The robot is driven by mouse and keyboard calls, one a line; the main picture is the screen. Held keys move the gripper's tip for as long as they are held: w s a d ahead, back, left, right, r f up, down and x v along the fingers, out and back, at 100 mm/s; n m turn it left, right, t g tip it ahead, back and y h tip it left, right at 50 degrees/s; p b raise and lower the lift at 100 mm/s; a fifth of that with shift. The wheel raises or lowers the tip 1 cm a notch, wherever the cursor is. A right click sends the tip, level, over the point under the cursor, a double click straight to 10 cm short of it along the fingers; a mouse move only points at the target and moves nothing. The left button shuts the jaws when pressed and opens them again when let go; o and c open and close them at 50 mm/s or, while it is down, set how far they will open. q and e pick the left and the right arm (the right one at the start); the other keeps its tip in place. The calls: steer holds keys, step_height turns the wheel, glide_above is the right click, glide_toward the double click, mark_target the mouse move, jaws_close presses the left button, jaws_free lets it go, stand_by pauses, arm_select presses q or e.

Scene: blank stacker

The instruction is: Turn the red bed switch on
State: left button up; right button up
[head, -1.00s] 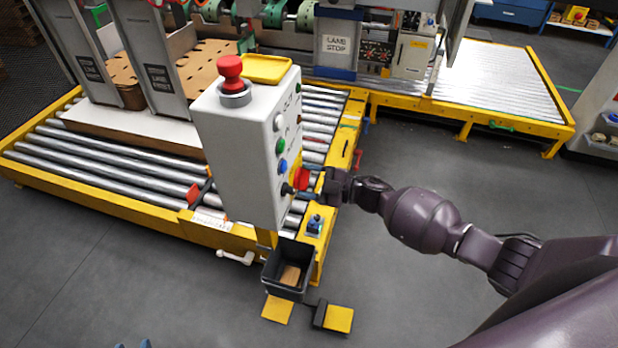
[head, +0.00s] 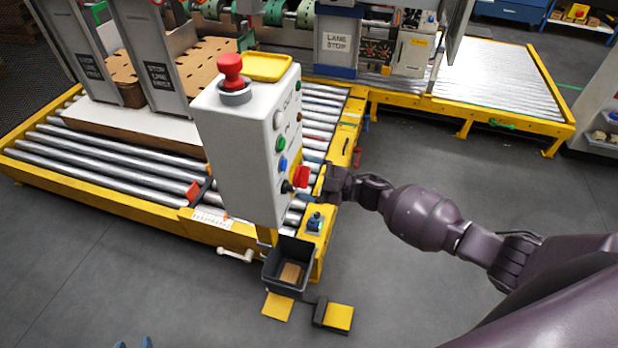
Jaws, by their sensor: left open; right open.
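The red bed switch (head: 301,177) is on the right-hand side of the grey control box (head: 237,150), low down near a black knob (head: 287,187). It sticks out from the box, and its exact setting is too small to read. My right gripper (head: 318,188) is just right of the switch, its fingers pointing toward the box. It is open and holds nothing that I can see; whether it touches the switch I cannot tell. My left gripper (head: 133,344) shows only as two blue fingertips at the bottom edge, apart and empty, far from the box.
A red mushroom button (head: 231,70) and a yellow tray (head: 264,67) are on top of the box. Roller conveyors (head: 120,160) with yellow frames lie behind and left. A black bin (head: 289,262) and yellow pedals (head: 339,317) are below. The floor at front left is clear.

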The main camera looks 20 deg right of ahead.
steer(key=v, duration=1)
steer(key=shift+s+d+b, duration=0.25)
steer(key=shift+d+b, duration=0.1)
steer(key=shift+b, duration=0.1)
steer(key=w+r+m+t+h, duration=0.2)
steer(key=w+m+t+h, duration=0.2)
steer(key=m+t+h, duration=0.15)
steer(key=s+f+m+g+h, duration=0.1)
steer(key=s+f+m+h, duration=0.2)
steer(key=s, duration=0.5)
steer(key=s+d+f+m+g+h, duration=0.1)
steer(key=s+f+m+h, duration=0.2)
steer(key=s+m, duration=0.3)
steer(key=s+f+m+g+h, duration=0.1)
steer(key=s+f+m+h, duration=0.2)
steer(key=s, duration=0.7)
steer(key=shift+s+d+f+m+g+h, duration=0.4)
steer(key=shift+f+m, duration=0.25)
steer(key=shift+m, duration=0.1)
